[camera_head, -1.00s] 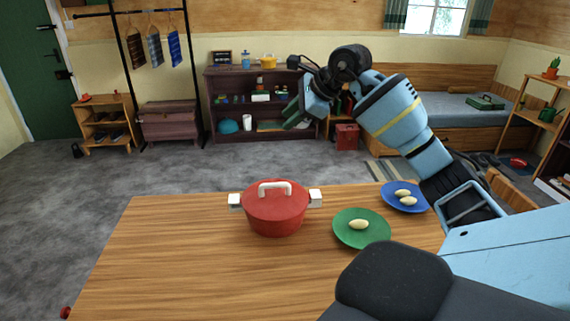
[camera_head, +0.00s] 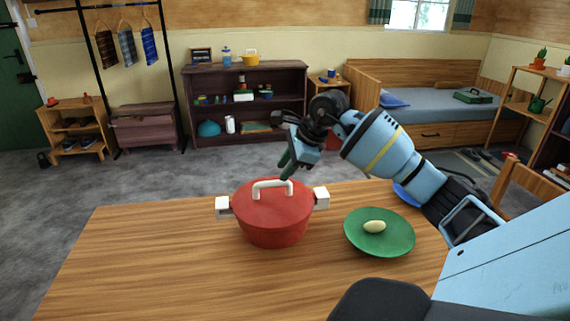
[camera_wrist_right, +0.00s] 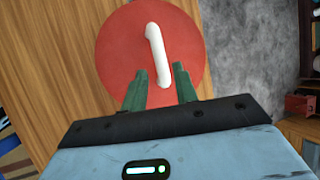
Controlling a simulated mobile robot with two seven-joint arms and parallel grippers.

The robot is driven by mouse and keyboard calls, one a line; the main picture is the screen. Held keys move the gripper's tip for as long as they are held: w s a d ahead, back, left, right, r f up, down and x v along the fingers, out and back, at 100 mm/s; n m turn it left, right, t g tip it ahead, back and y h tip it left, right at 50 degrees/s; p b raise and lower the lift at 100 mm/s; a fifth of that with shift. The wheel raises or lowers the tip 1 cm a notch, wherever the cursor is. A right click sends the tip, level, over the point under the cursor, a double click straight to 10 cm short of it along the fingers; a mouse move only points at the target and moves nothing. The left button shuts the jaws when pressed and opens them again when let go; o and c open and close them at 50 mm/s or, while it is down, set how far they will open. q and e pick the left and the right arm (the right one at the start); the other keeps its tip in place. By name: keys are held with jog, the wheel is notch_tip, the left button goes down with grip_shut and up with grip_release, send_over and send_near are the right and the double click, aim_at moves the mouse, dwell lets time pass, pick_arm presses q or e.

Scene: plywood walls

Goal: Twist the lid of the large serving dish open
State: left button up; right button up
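The large serving dish is a red pot (camera_head: 275,225) with two white side handles, standing on the wooden table. Its red lid (camera_head: 252,201) sits on top and carries a white bar handle (camera_head: 272,186). My right gripper (camera_head: 286,172) is just above and behind the lid's handle, tilted downward. My left gripper is not in view.
A green plate (camera_head: 355,238) with a pale oval item (camera_head: 374,227) is right of the pot. A blue plate (camera_head: 404,194) is partly hidden behind my right arm. The table's left and front areas (camera_head: 150,270) are clear.

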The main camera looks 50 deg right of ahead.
aim_at(274, 181)
jog(key=x, duration=0.6)
jog(key=shift+a+f, duration=0.1)
jog(key=shift+f, duration=0.05)
jog(key=shift+w+f, duration=0.35)
jog(key=shift+f, duration=0.2)
jog(key=shift+c, duration=0.3)
grip_shut()
jog(key=shift+n+y, duration=0.5)
jog(key=shift+n, duration=0.4)
jog(key=shift+n+g, duration=0.3)
jog(key=shift+n, duration=0.2)
